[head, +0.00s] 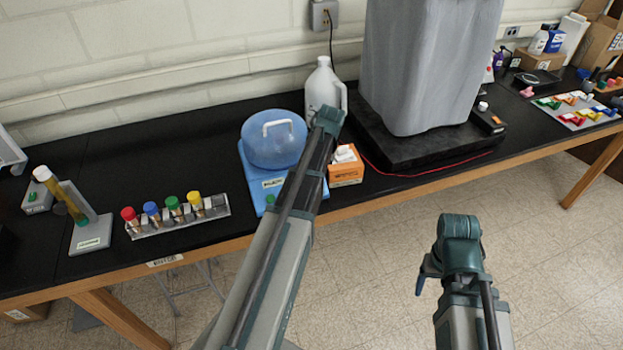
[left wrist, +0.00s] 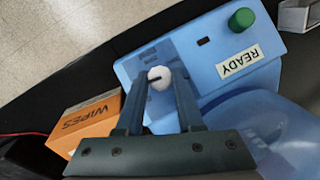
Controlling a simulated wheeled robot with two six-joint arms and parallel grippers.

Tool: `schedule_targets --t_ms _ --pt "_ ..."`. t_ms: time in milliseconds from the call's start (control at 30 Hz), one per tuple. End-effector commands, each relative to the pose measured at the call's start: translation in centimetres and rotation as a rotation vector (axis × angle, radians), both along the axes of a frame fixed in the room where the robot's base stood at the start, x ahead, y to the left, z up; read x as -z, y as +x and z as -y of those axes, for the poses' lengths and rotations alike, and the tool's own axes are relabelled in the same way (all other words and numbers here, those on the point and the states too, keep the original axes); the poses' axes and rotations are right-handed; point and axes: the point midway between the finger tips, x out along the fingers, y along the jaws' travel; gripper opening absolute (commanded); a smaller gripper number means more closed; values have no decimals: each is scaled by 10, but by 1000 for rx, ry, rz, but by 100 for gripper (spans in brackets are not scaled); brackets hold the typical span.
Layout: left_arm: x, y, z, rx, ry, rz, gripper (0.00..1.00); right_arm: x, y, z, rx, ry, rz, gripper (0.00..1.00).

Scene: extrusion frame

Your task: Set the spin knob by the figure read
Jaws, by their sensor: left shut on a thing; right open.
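A blue spin device with a domed, handled lid (head: 275,140) stands on the black bench. Its casing (left wrist: 215,85) fills much of the left wrist view, with a READY label (left wrist: 240,61) and a green knob (left wrist: 242,19). A white round knob (left wrist: 159,77) with a dark pointer line sits on the casing. My left gripper (left wrist: 157,80) is shut on this white knob, one finger on each side. In the head view my left arm hides the knob and that gripper. My right gripper (head: 428,278) is open and empty over the floor, away from the bench.
An orange wipes box (head: 345,167) stands right beside the device, with a white jug (head: 325,90) behind. A rack (head: 180,216) of several coloured-cap tubes and a sloped stand (head: 92,235) with a yellow tube are at left. A grey-covered bulk (head: 430,65) stands at right.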

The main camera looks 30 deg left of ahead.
Motion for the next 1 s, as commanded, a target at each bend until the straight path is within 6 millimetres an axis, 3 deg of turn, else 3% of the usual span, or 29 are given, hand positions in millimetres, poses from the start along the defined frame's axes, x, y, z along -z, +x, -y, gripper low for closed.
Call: schedule_targets --t_ms 1000 --pt "7 -2 10 808 335 -399 0 52 0 0 1 0 0 73"
